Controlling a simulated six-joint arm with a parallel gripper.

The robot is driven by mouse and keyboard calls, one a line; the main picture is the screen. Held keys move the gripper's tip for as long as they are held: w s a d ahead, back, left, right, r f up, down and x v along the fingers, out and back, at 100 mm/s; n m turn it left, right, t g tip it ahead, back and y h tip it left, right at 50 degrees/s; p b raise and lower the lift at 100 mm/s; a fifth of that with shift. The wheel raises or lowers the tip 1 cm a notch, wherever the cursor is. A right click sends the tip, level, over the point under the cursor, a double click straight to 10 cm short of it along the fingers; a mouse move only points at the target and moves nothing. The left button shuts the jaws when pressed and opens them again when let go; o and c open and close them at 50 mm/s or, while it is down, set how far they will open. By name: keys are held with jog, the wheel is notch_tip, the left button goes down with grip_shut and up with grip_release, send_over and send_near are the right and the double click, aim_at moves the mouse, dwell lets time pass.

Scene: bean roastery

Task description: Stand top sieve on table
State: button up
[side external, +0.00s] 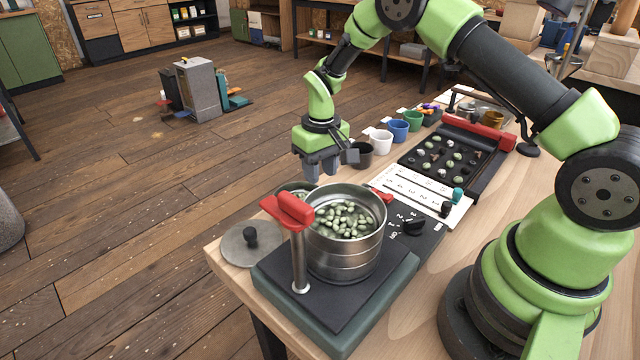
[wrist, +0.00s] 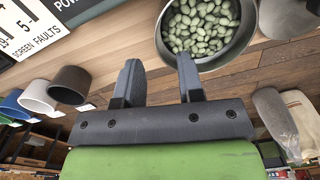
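A stack of round steel sieves (side external: 345,262) stands upright on the black and green shaker base (side external: 385,302). The top sieve (side external: 378,222) holds pale green beans, and its rim also shows in the wrist view (wrist: 248,30). My gripper (side external: 322,172) is above and behind the stack in the side view, apart from it. In the wrist view my gripper (wrist: 159,66) has its fingers spread with nothing between them. A red-handled clamp post (side external: 298,255) stands at the front left of the stack and hides part of it.
A lid with a black knob (side external: 246,252) lies on the table at left. Several cups, including a white one (side external: 380,142), line the far edge. A white card (side external: 412,192) and black bean tray (side external: 445,155) are at right.

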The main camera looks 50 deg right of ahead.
jog(key=s+a+r+t, duration=0.1)
jog(key=s+r, duration=0.2)
jog(key=r, duration=0.5)
jog(key=s+a+r+m+t, duration=0.1)
jog(key=s+a+r, duration=0.15)
jog(key=r, duration=0.45)
jog(key=s+r+t, duration=0.2)
jog(key=s+r, duration=0.2)
jog(key=r, duration=0.4)
jog(key=s+a+r+m+t+y, duration=0.1)
jog(key=s+a+r+t, duration=0.1)
jog(key=s, duration=1.2)
jog(key=shift+s+a+r+t+y, duration=0.25)
jog(key=shift+a+t+y, duration=0.15)
jog(key=shift+a+t, duration=0.2)
